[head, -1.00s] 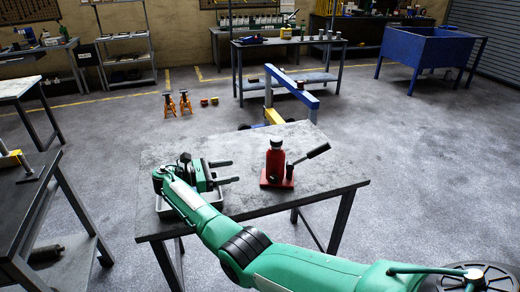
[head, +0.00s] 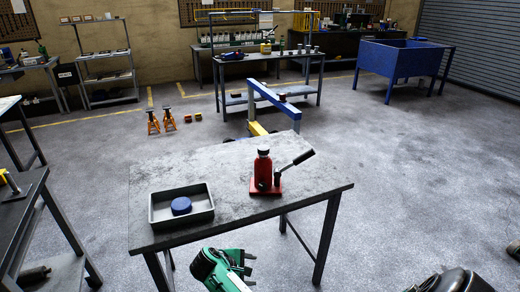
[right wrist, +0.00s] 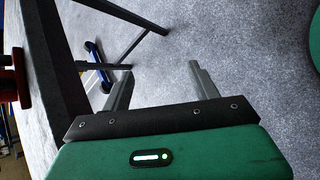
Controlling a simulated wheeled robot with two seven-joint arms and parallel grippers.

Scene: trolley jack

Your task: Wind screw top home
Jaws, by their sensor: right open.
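A red bottle jack (head: 264,175) with a black top and a black-gripped lever pointing up right stands upright on the table. Its red base also shows at the left edge of the right wrist view (right wrist: 10,80). My right gripper (head: 252,268) is below and in front of the table's front edge, empty and apart from the jack. In the right wrist view its two fingers (right wrist: 157,85) are spread with only floor between them. My left gripper is in neither view.
A grey tray (head: 160,221) with a round blue thing (head: 181,206) in it sits on the table's left part. The table top (head: 225,178) is otherwise clear. A dark bench (head: 45,220) stands at left. A blue and yellow lifting frame (head: 274,98) stands behind the table.

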